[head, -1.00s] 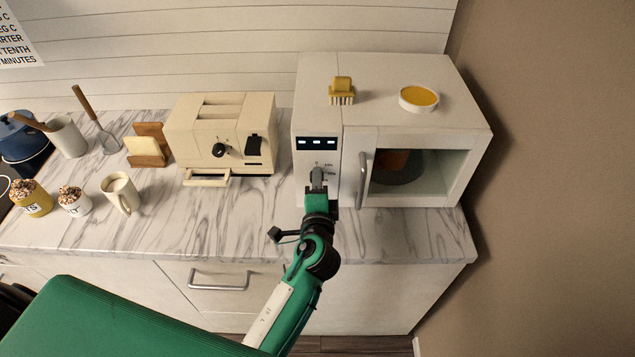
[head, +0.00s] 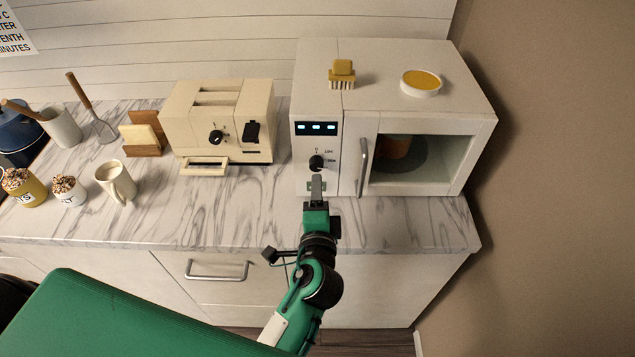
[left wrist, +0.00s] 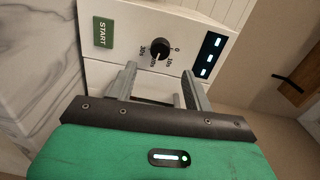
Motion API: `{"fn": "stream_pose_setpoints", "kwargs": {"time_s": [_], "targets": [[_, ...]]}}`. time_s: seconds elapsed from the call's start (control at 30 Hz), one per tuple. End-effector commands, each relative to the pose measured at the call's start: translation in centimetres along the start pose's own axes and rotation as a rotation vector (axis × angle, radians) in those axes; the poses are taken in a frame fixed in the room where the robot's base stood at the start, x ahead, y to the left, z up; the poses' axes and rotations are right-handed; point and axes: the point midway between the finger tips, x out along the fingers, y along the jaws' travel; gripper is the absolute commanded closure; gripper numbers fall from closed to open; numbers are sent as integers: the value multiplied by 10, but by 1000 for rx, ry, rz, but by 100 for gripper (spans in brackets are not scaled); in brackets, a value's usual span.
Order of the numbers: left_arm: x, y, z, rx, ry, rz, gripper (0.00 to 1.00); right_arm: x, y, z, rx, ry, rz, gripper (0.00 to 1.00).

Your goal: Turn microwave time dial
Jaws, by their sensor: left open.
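The white microwave (head: 420,120) stands at the right end of the counter. Its black time dial (head: 316,163) is on the left control panel, below the lit display (head: 317,128). My left gripper (head: 316,178) is in front of the panel, just below the dial in the head view. In the left wrist view the two fingers of my left gripper (left wrist: 159,80) are apart and empty, and the dial (left wrist: 160,50) shows just beyond their tips, its markings around it. A green START button (left wrist: 104,33) is beside the dial there. My right gripper is not in view.
A cream toaster (head: 218,120) stands left of the microwave. A yellow brush (head: 342,73) and a round yellow-topped dish (head: 421,83) are on top of the microwave. A mug (head: 116,181) and jars (head: 66,190) stand further left. The front counter strip is clear.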

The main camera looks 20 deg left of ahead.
Motion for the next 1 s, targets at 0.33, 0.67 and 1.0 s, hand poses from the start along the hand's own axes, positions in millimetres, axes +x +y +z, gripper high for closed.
{"fn": "stream_pose_setpoints", "kwargs": {"time_s": [0.33,0.67,1.0], "targets": [[-54,2,0,0,0,1,49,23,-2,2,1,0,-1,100],[-63,-1,0,0,-1,-1,49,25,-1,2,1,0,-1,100],[-63,-1,0,0,-1,-1,49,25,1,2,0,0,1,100]]}}
